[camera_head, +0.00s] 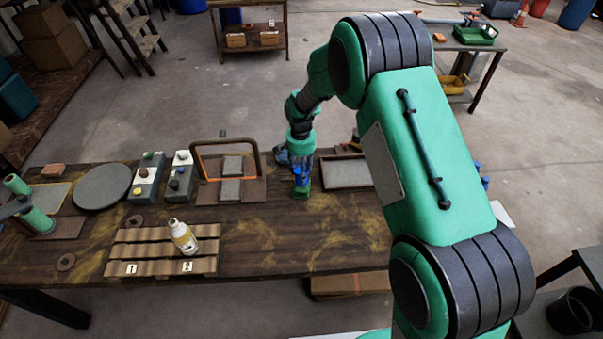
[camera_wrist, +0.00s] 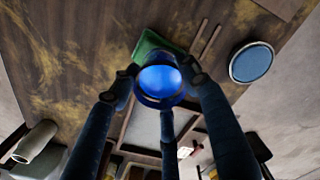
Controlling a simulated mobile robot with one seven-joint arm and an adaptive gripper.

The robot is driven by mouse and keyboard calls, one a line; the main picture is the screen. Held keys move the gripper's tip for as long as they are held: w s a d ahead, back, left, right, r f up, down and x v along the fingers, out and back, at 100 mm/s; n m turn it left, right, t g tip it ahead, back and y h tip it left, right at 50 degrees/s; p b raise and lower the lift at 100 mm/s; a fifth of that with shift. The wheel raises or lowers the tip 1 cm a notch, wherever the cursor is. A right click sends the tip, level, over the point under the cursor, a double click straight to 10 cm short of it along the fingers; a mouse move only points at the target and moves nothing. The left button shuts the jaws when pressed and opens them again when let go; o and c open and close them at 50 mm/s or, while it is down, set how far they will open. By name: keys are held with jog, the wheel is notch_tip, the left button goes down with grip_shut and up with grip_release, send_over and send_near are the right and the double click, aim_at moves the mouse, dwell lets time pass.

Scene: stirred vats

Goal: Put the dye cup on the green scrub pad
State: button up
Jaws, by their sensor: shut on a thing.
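The dye cup (camera_wrist: 160,80) is blue and round, seen from above in the wrist view. My gripper (camera_wrist: 160,88) is shut on it, with dark fingers on both sides. The green scrub pad (camera_wrist: 148,46) shows just beyond the cup in the wrist view, partly hidden by it. In the head view my gripper (camera_head: 302,180) points down at the table, with blue of the cup between its fingers. The green pad (camera_head: 301,195) shows right below it. I cannot tell whether the cup touches the pad.
A framed grey tray (camera_head: 347,173) lies just right of my gripper. A slatted wooden rack (camera_head: 150,252) holds a white bottle (camera_head: 183,237). A round blue-topped thing (camera_wrist: 251,63) shows in the wrist view. The front table middle is clear.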

jog(key=shift+f, duration=0.4)
jog(key=shift+f, duration=0.1)
jog(key=o, duration=1.3)
notch_tip(320, 180, up, 12)
jog(key=p, duration=0.2)
jog(key=shift+a+p, duration=0.1)
jog(key=shift+p, duration=0.2)
